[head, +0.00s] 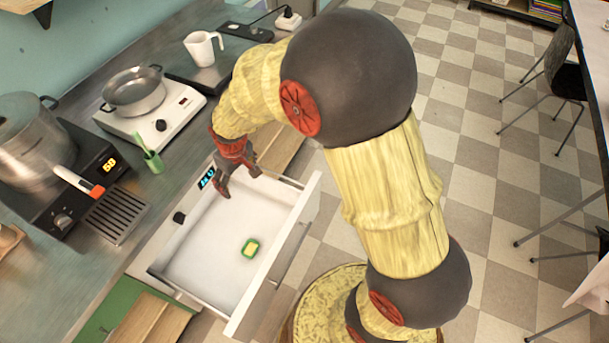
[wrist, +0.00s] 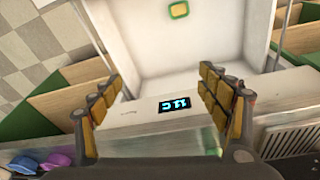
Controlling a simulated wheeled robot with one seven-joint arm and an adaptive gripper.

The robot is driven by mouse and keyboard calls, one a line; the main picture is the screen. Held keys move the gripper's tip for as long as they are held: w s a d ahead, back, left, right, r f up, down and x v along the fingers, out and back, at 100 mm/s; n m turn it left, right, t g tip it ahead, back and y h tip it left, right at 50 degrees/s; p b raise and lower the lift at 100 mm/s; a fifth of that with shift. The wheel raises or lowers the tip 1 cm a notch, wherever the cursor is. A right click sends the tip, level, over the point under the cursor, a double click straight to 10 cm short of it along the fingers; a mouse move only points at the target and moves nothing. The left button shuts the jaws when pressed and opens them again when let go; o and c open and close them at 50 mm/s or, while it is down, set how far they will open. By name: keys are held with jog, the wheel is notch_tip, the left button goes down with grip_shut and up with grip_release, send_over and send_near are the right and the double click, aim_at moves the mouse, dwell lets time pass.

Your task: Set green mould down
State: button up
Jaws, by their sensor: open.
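The green mould (head: 250,248) lies flat inside the open white drawer (head: 205,285), toward its front right part, with a pale yellow filling in it. It also shows in the wrist view (wrist: 179,10) at the top, on the drawer floor. My gripper (head: 236,185) is above the back end of the drawer, near the small lit display (head: 207,178), apart from the mould. In the wrist view my gripper (wrist: 165,100) has its two fingers wide apart with nothing held between them.
The steel counter (head: 60,265) borders the drawer on the left. It carries a pan (head: 133,92) on a white hotplate, a large pot (head: 30,140) on a black one, a green cup (head: 153,162) and a white jug (head: 203,48). Most of the drawer floor is bare.

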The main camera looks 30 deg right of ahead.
jog(key=s+d+r+m+t, duration=0.1)
jog(key=s+d+r, duration=0.3)
jog(key=s+r, duration=0.7)
jog(key=s+d+r+m+t, duration=0.2)
jog(key=s+d+r, duration=0.3)
jog(key=s+r, duration=0.7)
jog(key=shift+s+r+m, duration=0.2)
jog(key=shift+r+m, duration=0.05)
jog(key=shift+m, duration=0.25)
